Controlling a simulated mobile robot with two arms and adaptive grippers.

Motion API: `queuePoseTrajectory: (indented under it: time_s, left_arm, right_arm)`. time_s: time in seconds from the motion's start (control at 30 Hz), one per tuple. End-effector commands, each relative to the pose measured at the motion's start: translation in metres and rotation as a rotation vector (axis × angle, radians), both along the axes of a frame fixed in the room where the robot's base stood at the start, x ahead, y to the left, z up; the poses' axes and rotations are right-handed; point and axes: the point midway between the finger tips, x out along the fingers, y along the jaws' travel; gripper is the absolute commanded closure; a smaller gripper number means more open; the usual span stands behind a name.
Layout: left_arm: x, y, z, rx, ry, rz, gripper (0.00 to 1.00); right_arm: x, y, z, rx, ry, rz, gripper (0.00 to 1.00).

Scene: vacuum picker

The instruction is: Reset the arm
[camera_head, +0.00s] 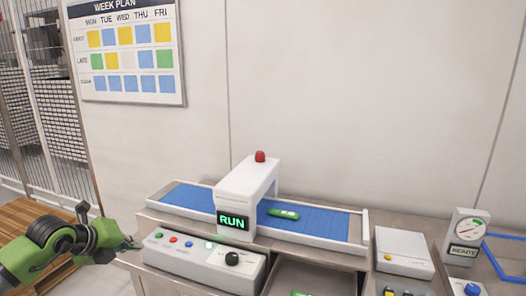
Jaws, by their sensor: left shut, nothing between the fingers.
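My left arm comes in from the lower left in green and black. Its gripper (132,244) is shut and empty, at the left end of the white control box (205,262); I cannot tell if it touches the box. The box has small coloured buttons and a black knob (232,258). Behind it a blue conveyor (325,222) runs under a white arch (247,183) with a red top button and a lit RUN sign (233,221). A green item (284,214) lies on the belt right of the arch. My right gripper is out of view.
An open bin (325,276) below the belt holds a green item (300,293). To the right are a white box (404,251), a gauge marked READY (467,234) and a blue frame (497,262). A pallet (30,222) and mesh fence stand left.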

Motion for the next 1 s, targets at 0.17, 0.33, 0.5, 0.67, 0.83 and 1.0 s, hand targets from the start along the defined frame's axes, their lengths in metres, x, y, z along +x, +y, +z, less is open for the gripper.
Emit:
queuePoseTrajectory:
  time_s: [0.17, 0.33, 0.5, 0.67, 0.83, 1.0]
  left_arm:
    - [-0.002, -0.043, -0.003, -0.088, -0.032, -0.081, 1.0]
    - [-0.009, -0.099, 0.0, -0.221, -0.085, -0.177, 1.0]
    - [-0.027, -0.171, 0.017, -0.446, -0.171, -0.28, 1.0]
    - [-0.057, -0.237, 0.064, -0.834, -0.319, -0.307, 1.0]
    - [-0.075, -0.23, 0.108, -1.251, -0.469, -0.102, 1.0]
    - [-0.083, -0.168, 0.089, -1.543, -0.527, 0.323, 1.0]
  right_arm:
    - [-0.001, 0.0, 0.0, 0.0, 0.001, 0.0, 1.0]
    - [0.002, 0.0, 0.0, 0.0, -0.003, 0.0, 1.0]
    - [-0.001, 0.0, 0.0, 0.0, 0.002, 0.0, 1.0]
    - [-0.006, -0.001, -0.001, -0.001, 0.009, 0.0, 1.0]
    - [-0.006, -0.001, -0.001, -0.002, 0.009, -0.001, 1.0]
    - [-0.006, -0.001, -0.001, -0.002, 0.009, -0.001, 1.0]
